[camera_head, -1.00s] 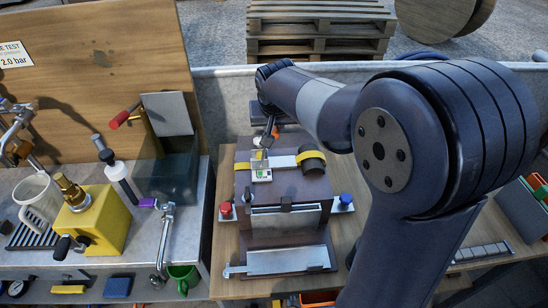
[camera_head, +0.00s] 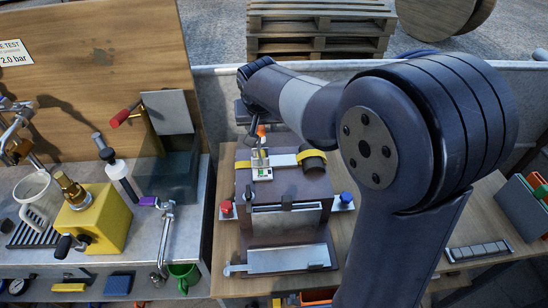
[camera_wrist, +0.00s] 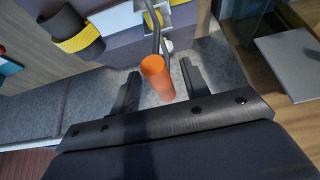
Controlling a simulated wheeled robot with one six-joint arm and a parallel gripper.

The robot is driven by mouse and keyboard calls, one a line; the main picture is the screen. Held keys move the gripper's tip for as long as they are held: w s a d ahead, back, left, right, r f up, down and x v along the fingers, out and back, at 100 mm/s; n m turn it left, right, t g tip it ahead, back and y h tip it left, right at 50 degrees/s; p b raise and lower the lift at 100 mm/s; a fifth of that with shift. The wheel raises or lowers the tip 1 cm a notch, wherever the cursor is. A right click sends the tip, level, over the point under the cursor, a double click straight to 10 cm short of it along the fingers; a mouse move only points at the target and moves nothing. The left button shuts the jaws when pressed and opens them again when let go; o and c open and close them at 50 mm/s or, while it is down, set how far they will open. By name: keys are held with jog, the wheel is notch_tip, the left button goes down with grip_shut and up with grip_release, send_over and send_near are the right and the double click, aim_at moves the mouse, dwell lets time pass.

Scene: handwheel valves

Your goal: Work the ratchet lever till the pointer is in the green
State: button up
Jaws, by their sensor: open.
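The ratchet lever is a thin metal rod with an orange grip (camera_wrist: 157,77). In the wrist view the grip stands between the two open fingers of my gripper (camera_wrist: 160,70), with visible space on both sides. In the head view the orange grip (camera_head: 261,131) shows just beside my dark gripper (camera_head: 256,124), behind the machine. A small white indicator plate with a green patch (camera_head: 262,172) sits on top of the dark machine block (camera_head: 300,188). The pointer is too small to make out.
A yellow-banded cylinder (camera_head: 312,161) lies right of the indicator. A red knob (camera_head: 226,207) and a blue knob (camera_head: 346,198) flank the block. A yellow box with a brass fitting (camera_head: 105,222) stands on the left bench. A wooden board rises behind that bench.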

jog(key=shift+r, duration=0.1)
notch_tip(320, 180, up, 7)
jog(key=p, duration=0.5)
jog(key=shift+r, duration=0.1)
dwell(0.3)
jog(key=b+v, duration=0.1)
jog(key=v, duration=0.9)
jog(key=shift+s+r, duration=0.15)
jog(key=shift+r, duration=0.15)
